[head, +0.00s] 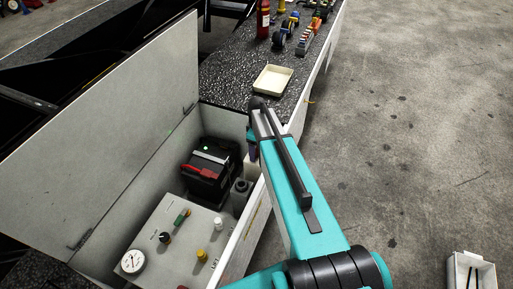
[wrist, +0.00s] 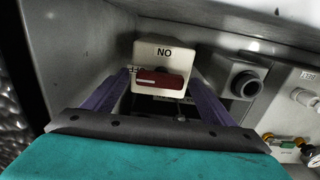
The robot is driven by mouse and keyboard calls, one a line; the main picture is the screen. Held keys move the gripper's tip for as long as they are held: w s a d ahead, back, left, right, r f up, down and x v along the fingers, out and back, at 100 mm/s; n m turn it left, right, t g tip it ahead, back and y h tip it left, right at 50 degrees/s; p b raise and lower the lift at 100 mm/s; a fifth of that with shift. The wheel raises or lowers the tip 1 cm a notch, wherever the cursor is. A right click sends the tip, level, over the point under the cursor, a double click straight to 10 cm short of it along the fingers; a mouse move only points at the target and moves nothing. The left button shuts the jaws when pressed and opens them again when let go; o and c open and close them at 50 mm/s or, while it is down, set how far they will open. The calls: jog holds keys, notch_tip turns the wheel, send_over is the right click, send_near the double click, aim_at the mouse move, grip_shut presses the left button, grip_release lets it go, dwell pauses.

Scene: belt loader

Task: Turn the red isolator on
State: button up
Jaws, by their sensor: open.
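The red isolator handle (wrist: 160,82) sits on a pale plate (wrist: 163,50) in the wrist view. It lies level across the plate, with a white mark at its left end beside a partly hidden OFF label. The ON label is above it and reads upside down. My gripper (wrist: 161,79) is open, with one purple finger on each side of the handle; I cannot tell whether either touches it. In the head view my gripper (head: 252,149) reaches down inside the open compartment, and the arm hides the isolator.
A grey socket box (wrist: 242,78) stands close right of the plate. The compartment also holds a black battery (head: 207,180) with a red part and a panel (head: 150,240) with knobs and a gauge. Its lid (head: 100,120) stands open. A cream tray (head: 272,80) sits on the deck.

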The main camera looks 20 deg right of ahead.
jog(key=c, duration=0.9)
jog(key=shift+a, duration=0.2)
jog(key=shift+c, duration=0.8)
jog(key=shift+d, duration=0.1)
